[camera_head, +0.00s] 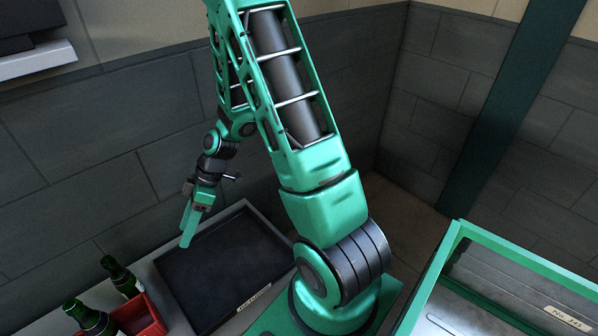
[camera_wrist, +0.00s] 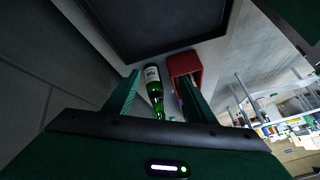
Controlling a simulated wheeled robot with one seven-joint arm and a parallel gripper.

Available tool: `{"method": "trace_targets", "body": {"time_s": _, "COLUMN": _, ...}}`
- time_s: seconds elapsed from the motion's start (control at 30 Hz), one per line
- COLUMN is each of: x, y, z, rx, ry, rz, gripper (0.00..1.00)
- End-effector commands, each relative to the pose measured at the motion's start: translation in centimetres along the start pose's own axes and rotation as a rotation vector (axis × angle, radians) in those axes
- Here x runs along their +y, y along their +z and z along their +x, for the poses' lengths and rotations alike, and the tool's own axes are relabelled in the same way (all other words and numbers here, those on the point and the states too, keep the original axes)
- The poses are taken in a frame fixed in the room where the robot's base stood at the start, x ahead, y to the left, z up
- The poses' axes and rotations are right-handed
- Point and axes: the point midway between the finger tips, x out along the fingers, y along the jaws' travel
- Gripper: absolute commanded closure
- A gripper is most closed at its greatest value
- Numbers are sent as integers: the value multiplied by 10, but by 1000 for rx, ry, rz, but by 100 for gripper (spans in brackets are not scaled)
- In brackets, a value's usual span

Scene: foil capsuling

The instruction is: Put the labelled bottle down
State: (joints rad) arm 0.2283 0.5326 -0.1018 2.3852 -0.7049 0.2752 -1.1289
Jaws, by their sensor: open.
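A green bottle with a white label (camera_wrist: 153,84) shows in the wrist view, on the pale surface beside a red crate (camera_wrist: 183,64). It appears between my gripper's two spread fingers (camera_wrist: 159,84), with clear space on both sides. In the head view my gripper (camera_head: 188,228) hangs at the left edge of a black tray (camera_head: 225,262), open and empty. Two green bottles show there, one behind the red crate (camera_head: 145,311) (camera_head: 121,276) and one to its left (camera_head: 91,318). I cannot tell which of them carries the label.
The black tray has a raised grey rim and a small label at its front; its floor is empty. A dark tiled wall (camera_head: 95,130) stands close behind the arm. A green-framed metal bin (camera_head: 500,290) is at the right.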

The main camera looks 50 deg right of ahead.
Motion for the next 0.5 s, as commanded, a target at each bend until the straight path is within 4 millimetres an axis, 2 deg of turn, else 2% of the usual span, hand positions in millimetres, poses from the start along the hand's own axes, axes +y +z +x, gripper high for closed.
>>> {"method": "trace_targets", "body": {"time_s": 0.03, "x": -1, "y": 4, "z": -18, "rx": -37, "ry": 26, "rz": 38, "gripper": 50}}
{"method": "trace_targets", "body": {"time_s": 0.27, "x": -16, "y": 34, "z": -92, "rx": -193, "ry": 144, "rz": 283, "gripper": 50}}
{"method": "trace_targets", "body": {"time_s": 0.5, "x": -46, "y": 66, "z": -169, "rx": -293, "ry": 301, "rz": 596, "gripper": 50}}
